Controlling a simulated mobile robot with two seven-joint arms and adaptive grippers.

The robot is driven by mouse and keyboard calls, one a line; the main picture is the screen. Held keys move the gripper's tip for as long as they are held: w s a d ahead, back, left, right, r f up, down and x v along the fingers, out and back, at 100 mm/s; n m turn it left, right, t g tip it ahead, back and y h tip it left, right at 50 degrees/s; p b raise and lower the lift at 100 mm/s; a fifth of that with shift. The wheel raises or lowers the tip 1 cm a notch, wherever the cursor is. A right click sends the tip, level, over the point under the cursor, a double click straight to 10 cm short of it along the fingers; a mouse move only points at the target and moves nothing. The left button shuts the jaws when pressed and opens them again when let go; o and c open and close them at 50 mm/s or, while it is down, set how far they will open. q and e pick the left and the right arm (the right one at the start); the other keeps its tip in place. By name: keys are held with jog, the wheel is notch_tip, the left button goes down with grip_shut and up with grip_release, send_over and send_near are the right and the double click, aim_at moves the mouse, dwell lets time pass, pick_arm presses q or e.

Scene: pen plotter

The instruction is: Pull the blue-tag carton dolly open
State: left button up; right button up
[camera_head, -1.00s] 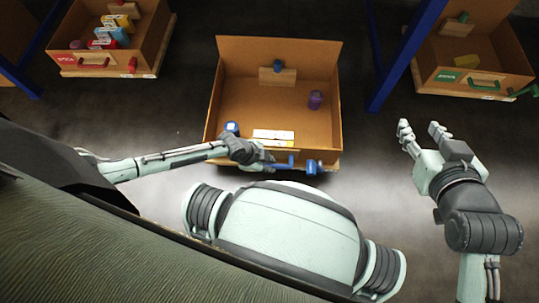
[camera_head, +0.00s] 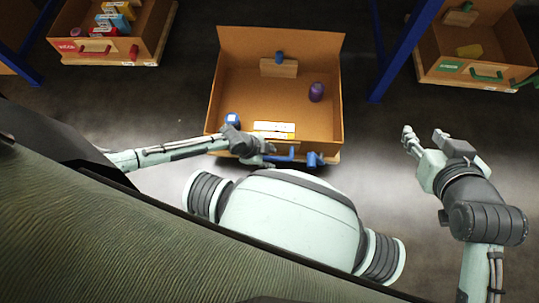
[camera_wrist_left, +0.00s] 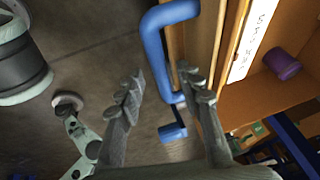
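The open brown carton (camera_head: 225,75) with the blue handle (camera_head: 285,157) stands in the middle of the head view, clear of the blue rack posts. My left gripper (camera_head: 265,155) is at its front side. In the left wrist view, the fingers (camera_wrist_left: 160,82) are spread, one on each side of the blue handle (camera_wrist_left: 152,45). Firm contact cannot be told. A white label (camera_head: 274,127) lies along the carton's front. Inside are a purple cylinder (camera_head: 316,92) and a wooden block (camera_head: 278,68). My right gripper (camera_head: 422,143) is open and empty, right of the carton.
A carton with a red handle (camera_head: 95,53) stands at the upper left, one with a green handle (camera_head: 486,75) at the upper right. A blue post (camera_head: 395,60) rises right of the middle carton. Dark floor (camera_head: 370,130) is clear between carton and right gripper.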

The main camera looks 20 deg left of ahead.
pick_arm(q)
jog(key=shift+r, duration=0.1)
jog(key=v, duration=1.2)
